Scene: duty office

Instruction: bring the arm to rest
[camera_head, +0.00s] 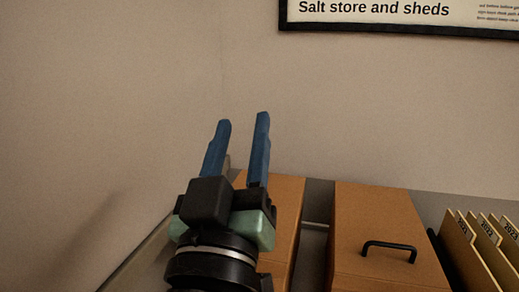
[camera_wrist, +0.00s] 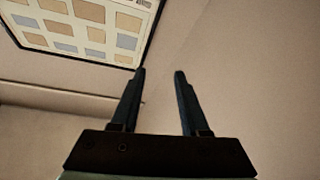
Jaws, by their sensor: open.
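My gripper (camera_head: 243,122) is raised in front of the wall, with its two blue fingers pointing up and apart. Nothing is between the fingers. In the head view it stands in front of the left brown box and hides part of it. In the wrist view my gripper (camera_wrist: 160,73) shows both fingers spread, with bare wall between them.
A left brown box (camera_head: 286,215) and a right brown box (camera_head: 388,215) with a black handle (camera_head: 389,249) stand side by side. Year-labelled folders (camera_head: 480,250) stand at the right. A framed sign (camera_head: 400,14) hangs above; a framed chart (camera_wrist: 85,28) shows in the wrist view.

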